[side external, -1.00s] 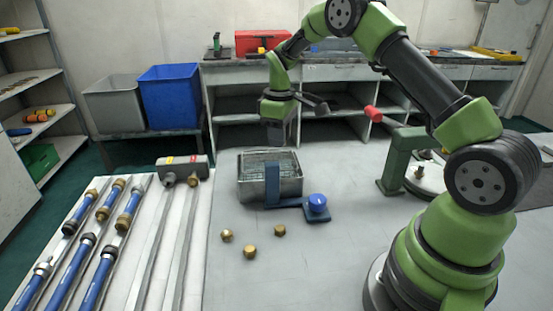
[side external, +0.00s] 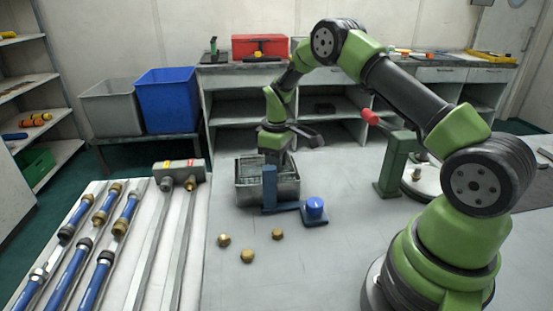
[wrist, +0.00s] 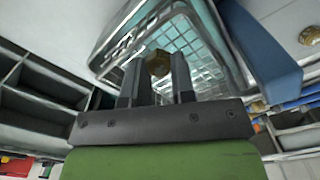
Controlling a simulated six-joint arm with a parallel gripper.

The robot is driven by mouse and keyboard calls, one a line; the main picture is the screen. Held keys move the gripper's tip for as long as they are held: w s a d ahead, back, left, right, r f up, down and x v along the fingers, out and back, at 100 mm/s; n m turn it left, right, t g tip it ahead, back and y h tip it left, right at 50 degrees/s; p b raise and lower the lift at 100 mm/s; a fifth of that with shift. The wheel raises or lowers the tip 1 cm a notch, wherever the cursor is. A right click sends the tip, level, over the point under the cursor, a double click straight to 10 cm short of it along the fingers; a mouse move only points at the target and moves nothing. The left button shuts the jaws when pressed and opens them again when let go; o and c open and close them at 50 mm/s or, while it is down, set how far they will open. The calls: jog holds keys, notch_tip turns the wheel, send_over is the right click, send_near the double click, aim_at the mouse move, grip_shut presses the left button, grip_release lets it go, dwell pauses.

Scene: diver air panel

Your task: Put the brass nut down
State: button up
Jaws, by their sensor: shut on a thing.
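My gripper (wrist: 156,72) is shut on a brass nut (wrist: 158,63), which shows between the fingertips in the wrist view. Beyond the nut is the wire mesh of a metal tank (wrist: 111,39). In the side view my gripper (side external: 275,166) points down at the opening of the same tank (side external: 285,194), and its fingertips and the held nut are hidden there. I cannot tell whether the nut touches the mesh.
Three loose brass nuts (side external: 247,256) lie in front. Blue-sleeved hoses (side external: 67,268) lie on the left board. The front table is otherwise clear.

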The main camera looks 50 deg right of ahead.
jog(key=shift+f, duration=0.2)
jog(key=o, duration=0.9)
jog(key=shift+r, duration=0.15)
